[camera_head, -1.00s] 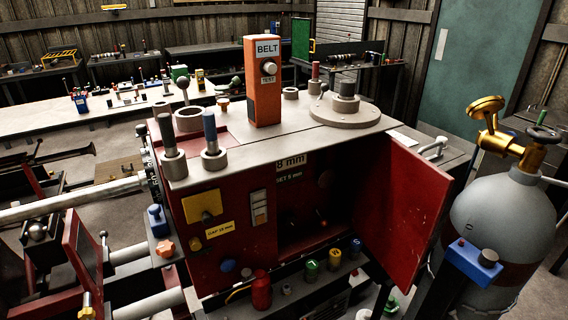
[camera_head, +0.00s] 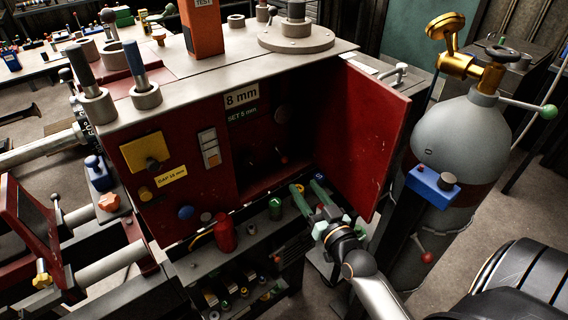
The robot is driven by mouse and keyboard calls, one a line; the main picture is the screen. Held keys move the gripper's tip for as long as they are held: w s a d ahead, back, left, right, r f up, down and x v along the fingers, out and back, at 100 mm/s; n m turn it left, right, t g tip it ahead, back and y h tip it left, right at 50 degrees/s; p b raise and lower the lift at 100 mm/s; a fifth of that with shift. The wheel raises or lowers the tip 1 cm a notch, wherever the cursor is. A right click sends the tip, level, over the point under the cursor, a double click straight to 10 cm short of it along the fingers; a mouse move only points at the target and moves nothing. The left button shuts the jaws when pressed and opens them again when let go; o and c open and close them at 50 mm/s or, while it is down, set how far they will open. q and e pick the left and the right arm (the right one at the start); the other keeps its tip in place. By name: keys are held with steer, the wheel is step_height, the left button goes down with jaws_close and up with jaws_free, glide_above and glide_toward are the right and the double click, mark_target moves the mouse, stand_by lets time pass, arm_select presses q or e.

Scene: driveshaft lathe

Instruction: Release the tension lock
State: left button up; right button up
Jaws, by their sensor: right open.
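The red lathe housing has an open compartment with a dark interior (camera_head: 262,150). Above it is a label reading "8 mm" (camera_head: 241,95) and a smaller one reading "SET 5 mm". Inside, a small lever with a reddish knob (camera_head: 283,159) shows dimly; I cannot tell whether this is the tension lock. The red door (camera_head: 365,135) stands open to the right. My right gripper (camera_head: 306,188) is open and empty, below and in front of the compartment, left of the door's lower edge. Its fingers point up toward the opening. My left gripper is not in view.
A grey gas cylinder (camera_head: 455,140) with a brass valve stands to the right. A shelf below the compartment holds a red bottle (camera_head: 225,232) and a green cylinder (camera_head: 275,208). An orange box (camera_head: 201,25) and metal posts stand on the housing top.

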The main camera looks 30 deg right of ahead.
mark_target(286, 161)
steer(key=w, duration=0.3)
steer(key=w+d, duration=0.1)
steer(key=w, duration=0.6)
steer(key=shift+w+d, duration=0.15)
steer(key=shift+d, duration=0.15)
steer(key=shift+c, duration=0.3)
jaws_close()
